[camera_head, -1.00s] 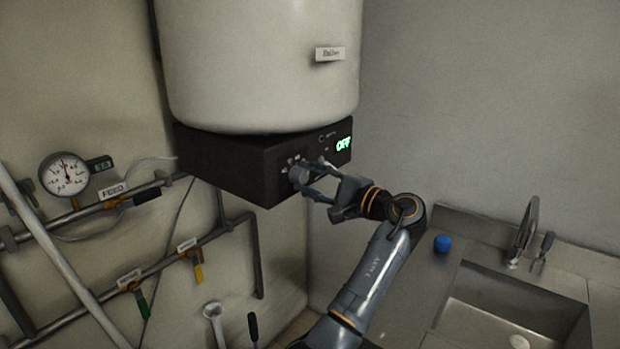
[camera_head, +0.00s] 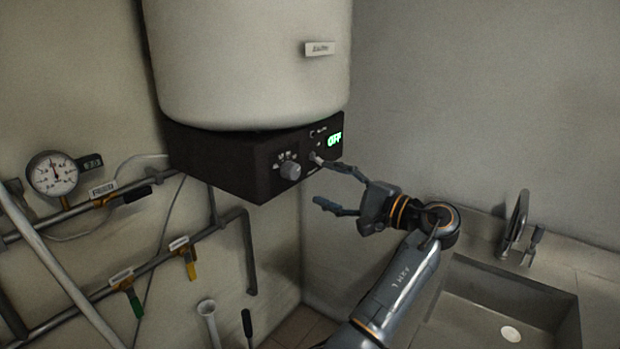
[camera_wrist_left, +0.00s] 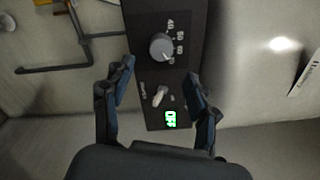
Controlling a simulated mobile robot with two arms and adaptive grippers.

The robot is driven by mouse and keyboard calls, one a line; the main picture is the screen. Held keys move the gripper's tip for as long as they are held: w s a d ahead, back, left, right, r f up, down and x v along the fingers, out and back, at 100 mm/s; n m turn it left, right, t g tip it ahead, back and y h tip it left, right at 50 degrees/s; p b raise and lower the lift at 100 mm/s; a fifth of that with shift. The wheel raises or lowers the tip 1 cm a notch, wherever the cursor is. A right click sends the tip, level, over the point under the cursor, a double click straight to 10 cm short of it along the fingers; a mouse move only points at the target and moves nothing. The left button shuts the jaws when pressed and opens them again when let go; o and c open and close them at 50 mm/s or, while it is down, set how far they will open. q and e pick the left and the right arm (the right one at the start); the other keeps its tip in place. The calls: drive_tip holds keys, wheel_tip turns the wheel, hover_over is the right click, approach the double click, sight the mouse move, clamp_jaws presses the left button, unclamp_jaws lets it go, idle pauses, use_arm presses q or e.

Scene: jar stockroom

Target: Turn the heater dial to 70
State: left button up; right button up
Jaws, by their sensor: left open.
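The heater dial (camera_head: 290,170) is a round grey knob on the front of the black heater box (camera_head: 220,165). It also shows in the left wrist view (camera_wrist_left: 162,47), with a number scale beside it; its exact setting is too small to read. A small toggle switch (camera_wrist_left: 160,95) sits beside the dial. The green display (camera_head: 335,139) reads OFF. My left gripper (camera_head: 320,183) is open and empty, in front of the panel and apart from the dial. In the wrist view its fingers stand on either side of the panel. My right gripper is not in view.
The white boiler tank (camera_head: 250,65) sits above the box. Pipes with tagged valves and a gauge (camera_head: 53,173) run along the left wall. A sink (camera_head: 500,310) with a tap (camera_head: 514,225) lies at the lower right.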

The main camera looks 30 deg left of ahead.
use_arm(q)
drive_tip(key=shift+s+d, duration=0.15)
drive_tip(key=shift+d, duration=1.05)
drive_tip(key=shift+s+d, duration=0.1)
drive_tip(key=shift+d, duration=1.05)
